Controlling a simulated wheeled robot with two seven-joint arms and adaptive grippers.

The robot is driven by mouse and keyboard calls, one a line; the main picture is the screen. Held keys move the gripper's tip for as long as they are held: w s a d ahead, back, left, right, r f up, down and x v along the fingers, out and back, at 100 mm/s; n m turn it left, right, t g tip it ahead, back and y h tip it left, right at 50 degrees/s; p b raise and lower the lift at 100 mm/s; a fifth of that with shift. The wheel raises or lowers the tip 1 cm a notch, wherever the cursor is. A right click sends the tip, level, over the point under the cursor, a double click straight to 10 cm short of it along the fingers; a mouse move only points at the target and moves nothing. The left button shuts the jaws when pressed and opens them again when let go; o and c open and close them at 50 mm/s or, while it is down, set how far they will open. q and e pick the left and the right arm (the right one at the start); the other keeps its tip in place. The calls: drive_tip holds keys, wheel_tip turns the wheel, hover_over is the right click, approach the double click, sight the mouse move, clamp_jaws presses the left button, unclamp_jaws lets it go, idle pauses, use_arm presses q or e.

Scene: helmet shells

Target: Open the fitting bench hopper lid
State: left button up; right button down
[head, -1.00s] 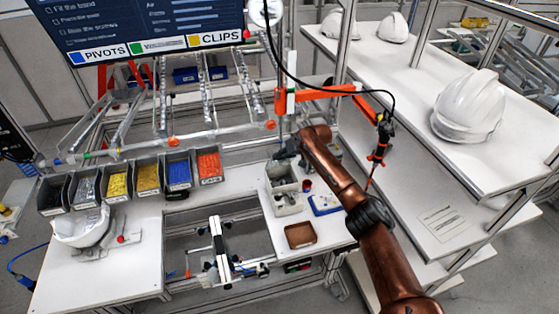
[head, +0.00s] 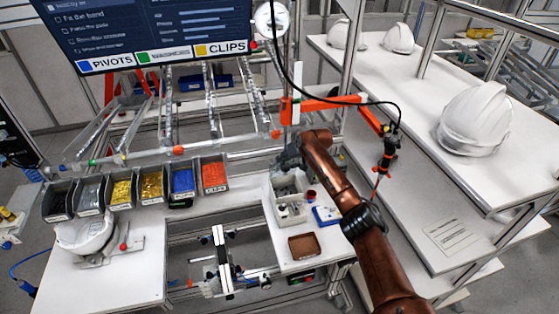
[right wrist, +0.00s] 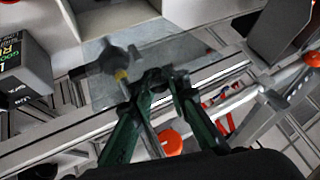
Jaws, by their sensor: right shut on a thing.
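The fitting bench hopper (head: 272,205) is a pale box with small parts in it, right of the row of coloured bins in the head view. My right gripper (head: 286,160) is at its back edge. In the right wrist view the gripper's green fingers (right wrist: 164,84) are close together, shut on a small piece that they mostly hide. I take it for the lid's handle. A translucent pane (right wrist: 150,42), seemingly the lid, lies just beyond the fingertips. I cannot tell the lid's angle. My left gripper is out of view.
Part bins (head: 214,176) stand left of the hopper. A brown tray (head: 302,246) and a blue-and-white item (head: 327,214) lie in front of it. An orange tool arm (head: 335,102) hangs to the right. White helmet shells (head: 475,120) stand on the right shelf.

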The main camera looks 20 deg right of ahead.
drive_tip(key=shift+w+d+r, duration=0.15)
drive_tip(key=shift+d+r, duration=0.05)
drive_tip(key=shift+r, duration=0.05)
drive_tip(key=c, duration=2)
unclamp_jaws()
drive_tip(key=shift+f, duration=0.1)
drive_tip(key=shift+o, duration=0.5)
drive_tip(key=shift+a, duration=0.1)
drive_tip(key=v, duration=1.2)
